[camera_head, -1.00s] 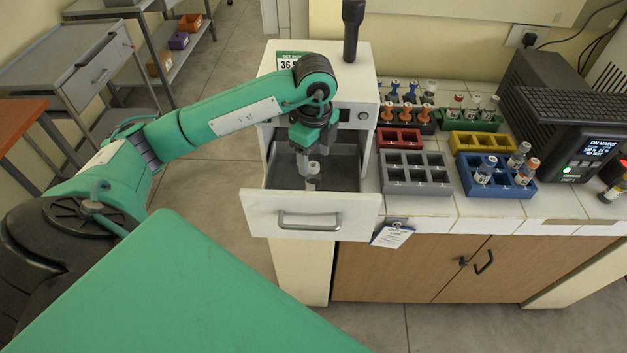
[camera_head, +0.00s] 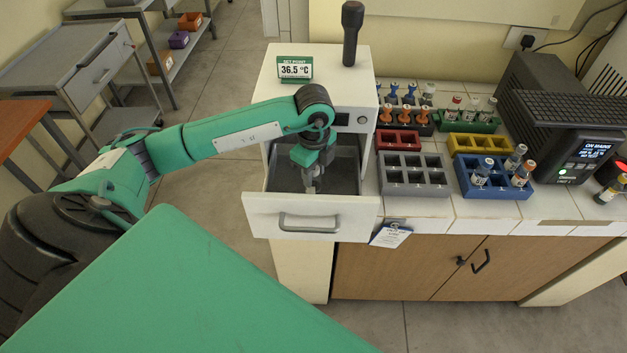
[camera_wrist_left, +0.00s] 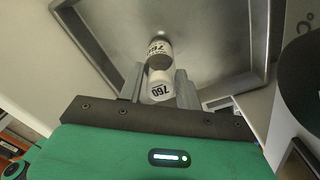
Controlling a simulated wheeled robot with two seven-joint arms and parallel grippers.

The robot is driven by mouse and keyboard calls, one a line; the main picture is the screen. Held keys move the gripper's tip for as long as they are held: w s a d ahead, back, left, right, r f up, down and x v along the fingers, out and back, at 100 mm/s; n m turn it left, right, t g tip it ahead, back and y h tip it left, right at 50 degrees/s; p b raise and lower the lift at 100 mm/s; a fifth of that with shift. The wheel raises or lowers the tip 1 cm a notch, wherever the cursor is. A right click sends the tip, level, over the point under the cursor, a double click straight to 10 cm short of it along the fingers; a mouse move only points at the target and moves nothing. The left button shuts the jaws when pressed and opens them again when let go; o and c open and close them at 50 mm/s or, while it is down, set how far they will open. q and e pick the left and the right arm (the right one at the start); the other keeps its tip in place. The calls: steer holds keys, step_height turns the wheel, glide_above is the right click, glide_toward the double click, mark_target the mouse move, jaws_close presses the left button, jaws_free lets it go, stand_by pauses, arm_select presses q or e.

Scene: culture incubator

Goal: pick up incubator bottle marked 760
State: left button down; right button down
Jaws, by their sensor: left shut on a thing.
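The incubator bottle marked 760 (camera_wrist_left: 161,84) is white-labelled and shows between my left gripper's two fingers in the left wrist view. My left gripper (camera_wrist_left: 160,88) is shut on this bottle, with one finger on each side. In the head view my left gripper (camera_head: 312,183) reaches down into the open incubator drawer (camera_head: 311,216); the bottle is mostly hidden by the fingers there. I cannot tell whether the bottle touches the drawer floor. My right gripper is not in view.
The white incubator (camera_head: 340,84) carries a 36.5 °C sign (camera_head: 295,69) and a dark upright handle-like object (camera_head: 351,32). To the right are a grey rack (camera_head: 414,188), a blue rack (camera_head: 496,190) with several bottles, a yellow rack (camera_head: 482,142) and a red rack (camera_head: 398,140).

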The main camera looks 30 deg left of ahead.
arm_select(q)
steer(key=shift+r, duration=0.15)
steer(key=shift+r, duration=0.55)
step_height(320, 180, up, 10)
steer(key=b, duration=0.2)
steer(key=shift+w+f+b, duration=0.1)
steer(key=shift+b, duration=0.25)
step_height(320, 180, up, 9)
steer(key=shift+p, duration=0.35)
